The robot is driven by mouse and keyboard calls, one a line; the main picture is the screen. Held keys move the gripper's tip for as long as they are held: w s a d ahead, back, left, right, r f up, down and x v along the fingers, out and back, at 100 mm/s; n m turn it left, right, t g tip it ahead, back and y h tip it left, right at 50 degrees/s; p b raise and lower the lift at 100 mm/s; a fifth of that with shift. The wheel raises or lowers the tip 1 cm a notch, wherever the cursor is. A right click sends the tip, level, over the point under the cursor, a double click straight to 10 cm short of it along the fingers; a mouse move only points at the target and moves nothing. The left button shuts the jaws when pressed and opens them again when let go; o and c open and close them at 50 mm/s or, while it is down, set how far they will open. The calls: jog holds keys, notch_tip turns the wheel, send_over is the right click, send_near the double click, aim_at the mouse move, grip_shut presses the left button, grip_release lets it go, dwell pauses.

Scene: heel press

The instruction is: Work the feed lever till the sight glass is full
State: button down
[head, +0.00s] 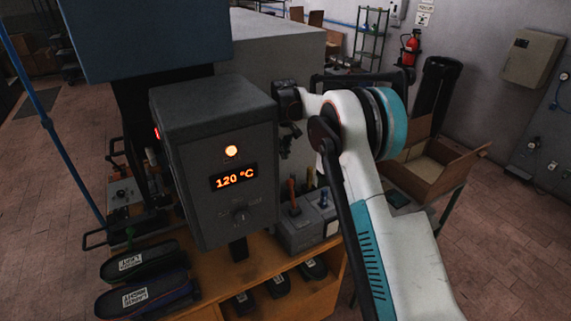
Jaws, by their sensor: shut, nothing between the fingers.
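A grey box with two small upright levers, one red-handled (292,192) and one blue-handled (323,198), stands on the wooden bench behind the control box. I cannot tell which of them is the feed lever. I cannot make out a sight glass or its level. My gripper (289,138) hangs above the levers, just right of the control box's top corner. It is shut and empty, small and dark here, and partly hidden behind that box. It appears apart from both handles.
The grey control box (212,165) stands close in front, with a lit orange lamp and a display reading 120 °C. An open cardboard box (430,165) stands right, behind my arm. Floor is clear at far right.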

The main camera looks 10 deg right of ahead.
notch_tip(320, 180, down, 8)
jog(key=s+p, duration=0.2)
jog(key=shift+s+d+f, duration=0.25)
jog(key=shift+d, duration=0.1)
dwell(0.3)
dwell(0.4)
